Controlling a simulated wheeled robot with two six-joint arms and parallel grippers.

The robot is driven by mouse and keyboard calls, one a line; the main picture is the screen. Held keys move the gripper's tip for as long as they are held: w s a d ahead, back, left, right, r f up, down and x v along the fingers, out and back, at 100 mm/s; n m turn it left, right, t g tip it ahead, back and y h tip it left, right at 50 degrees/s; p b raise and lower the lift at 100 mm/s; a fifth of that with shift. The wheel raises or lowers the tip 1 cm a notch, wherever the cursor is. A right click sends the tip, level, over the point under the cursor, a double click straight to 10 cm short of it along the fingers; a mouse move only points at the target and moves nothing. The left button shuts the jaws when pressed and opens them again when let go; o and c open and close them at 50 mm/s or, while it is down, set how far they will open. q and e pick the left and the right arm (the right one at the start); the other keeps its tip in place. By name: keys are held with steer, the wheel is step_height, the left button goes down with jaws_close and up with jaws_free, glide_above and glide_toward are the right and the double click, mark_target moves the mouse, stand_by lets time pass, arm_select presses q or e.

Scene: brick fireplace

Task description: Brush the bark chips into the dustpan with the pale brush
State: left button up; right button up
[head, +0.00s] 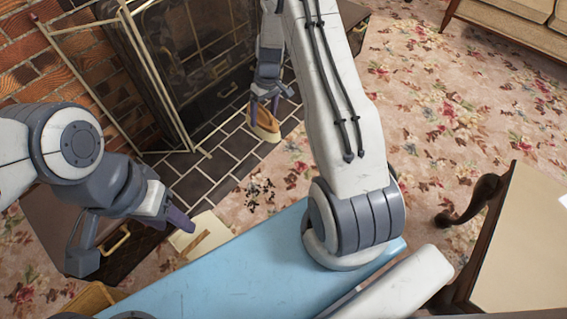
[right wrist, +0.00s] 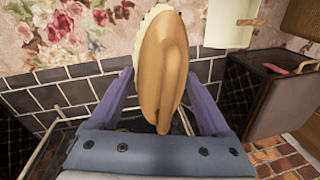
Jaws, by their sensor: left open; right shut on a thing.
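The pale brush (head: 264,124) has a wooden back and cream bristles. My right gripper (head: 264,100) is shut on it above the hearth tiles; the right wrist view shows the brush (right wrist: 160,60) between both purple fingers. The bark chips (head: 260,190) are small dark bits clustered on the flowered carpet beside the tile edge, below the brush in the head view. The cream dustpan (head: 205,226) with its wooden handle lies left of and nearer than the chips, and a pale pan part (right wrist: 230,22) shows in the wrist view. My left gripper (head: 168,217) is open close to the dustpan.
A black fireplace screen with brass bars (head: 160,60) stands behind the tiled hearth (head: 215,165). A dark chest with a brass handle (head: 113,240) is at the left. A blue surface (head: 230,275) crosses the front.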

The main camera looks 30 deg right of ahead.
steer(key=d+f+b, duration=0.3)
steer(key=f+b, duration=0.3)
steer(key=f, duration=0.5)
steer(key=w+d+f+n+b, duration=0.1)
steer(key=f+b, duration=0.5)
steer(key=f, duration=0.6)
steer(key=w+d+f+b, duration=0.1)
steer(key=d+f+b, duration=0.3)
steer(key=f, duration=0.8)
steer(key=shift+d+n+b, duration=0.3)
steer(key=shift+d+b, duration=0.05)
steer(key=shift+b, duration=0.9)
